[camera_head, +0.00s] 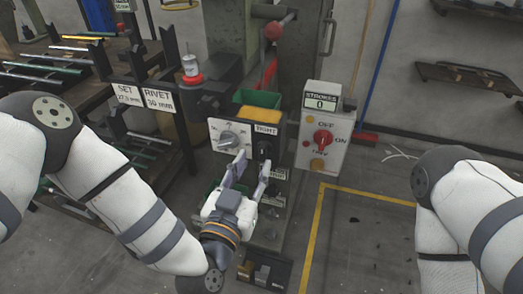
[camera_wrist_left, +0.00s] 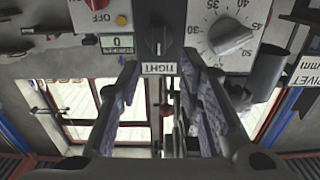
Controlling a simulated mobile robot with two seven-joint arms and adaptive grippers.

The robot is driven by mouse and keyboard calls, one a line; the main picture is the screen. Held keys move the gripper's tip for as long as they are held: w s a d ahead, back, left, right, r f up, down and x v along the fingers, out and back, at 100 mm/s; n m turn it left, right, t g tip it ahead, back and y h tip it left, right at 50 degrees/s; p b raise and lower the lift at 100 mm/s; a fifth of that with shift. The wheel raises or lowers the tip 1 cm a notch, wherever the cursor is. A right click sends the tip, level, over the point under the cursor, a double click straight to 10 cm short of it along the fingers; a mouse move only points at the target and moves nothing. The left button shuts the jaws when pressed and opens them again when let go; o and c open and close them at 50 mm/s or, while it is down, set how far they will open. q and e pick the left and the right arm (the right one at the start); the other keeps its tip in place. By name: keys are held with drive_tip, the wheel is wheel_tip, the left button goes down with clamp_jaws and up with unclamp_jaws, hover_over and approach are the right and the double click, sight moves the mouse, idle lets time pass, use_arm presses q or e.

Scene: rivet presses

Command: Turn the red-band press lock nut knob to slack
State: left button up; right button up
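The dark lock nut knob (camera_head: 264,148) sits on the press front, just under a TIGHT label (camera_head: 266,129). In the left wrist view, which is upside down, the knob (camera_wrist_left: 157,42) is by the TIGHT label (camera_wrist_left: 160,69); its pale mark appears to point toward that label. My left gripper (camera_head: 251,162) is open and empty, in front of and below the knob. Its fingers are apart, with the knob between and beyond them in the wrist view. My right gripper is out of view.
A white dial (camera_head: 230,136) is left of the knob. A control box (camera_head: 322,140) with a red switch and a STROKES display (camera_head: 320,101) reading 0 stands right. A yellow block (camera_head: 260,115) and green bin (camera_head: 257,98) are above.

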sight(262, 149)
use_arm(q)
drive_tip(key=x, duration=0.5)
drive_tip(key=shift+w+d, duration=0.2)
drive_tip(key=shift+w, duration=0.15)
clamp_jaws()
